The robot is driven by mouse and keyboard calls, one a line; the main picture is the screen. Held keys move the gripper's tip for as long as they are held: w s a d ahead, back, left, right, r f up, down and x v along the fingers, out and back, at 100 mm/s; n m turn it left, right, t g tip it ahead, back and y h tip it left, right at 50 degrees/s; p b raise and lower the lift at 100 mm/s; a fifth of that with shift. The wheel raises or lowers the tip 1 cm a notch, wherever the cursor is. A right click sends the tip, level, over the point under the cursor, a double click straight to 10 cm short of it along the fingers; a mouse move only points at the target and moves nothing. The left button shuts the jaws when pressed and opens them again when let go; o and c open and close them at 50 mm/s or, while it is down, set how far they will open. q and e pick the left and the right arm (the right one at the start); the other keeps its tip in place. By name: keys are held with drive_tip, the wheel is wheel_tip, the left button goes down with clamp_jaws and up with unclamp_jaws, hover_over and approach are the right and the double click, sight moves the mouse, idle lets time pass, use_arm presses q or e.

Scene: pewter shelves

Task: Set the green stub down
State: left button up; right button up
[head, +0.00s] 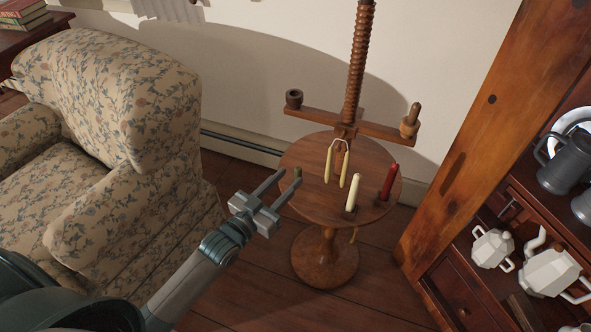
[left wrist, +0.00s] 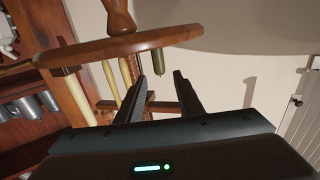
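The green stub (head: 297,172) is a short dark-green candle piece. It stands upright at the near left edge of the round wooden table top (head: 315,195). The left wrist view is upside down; there the stub (left wrist: 158,62) appears to hang from the table rim, its base against the top. My left gripper (head: 292,176) is open, with its fingers pointing at the stub. In the left wrist view the stub shows in the gap between the fingertips (left wrist: 160,76), with space on both sides. My right gripper is in neither view.
On the table, a cream candle (head: 353,191) and a red candle (head: 389,181) stand to the right; a pair of yellowish candles (head: 329,165) is joined by a wick. A threaded post (head: 355,70) rises behind. A floral armchair (head: 110,110) is left, a shelf (head: 470,150) right.

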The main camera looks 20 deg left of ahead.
use_arm(q)
drive_tip(key=shift+v, duration=1.2)
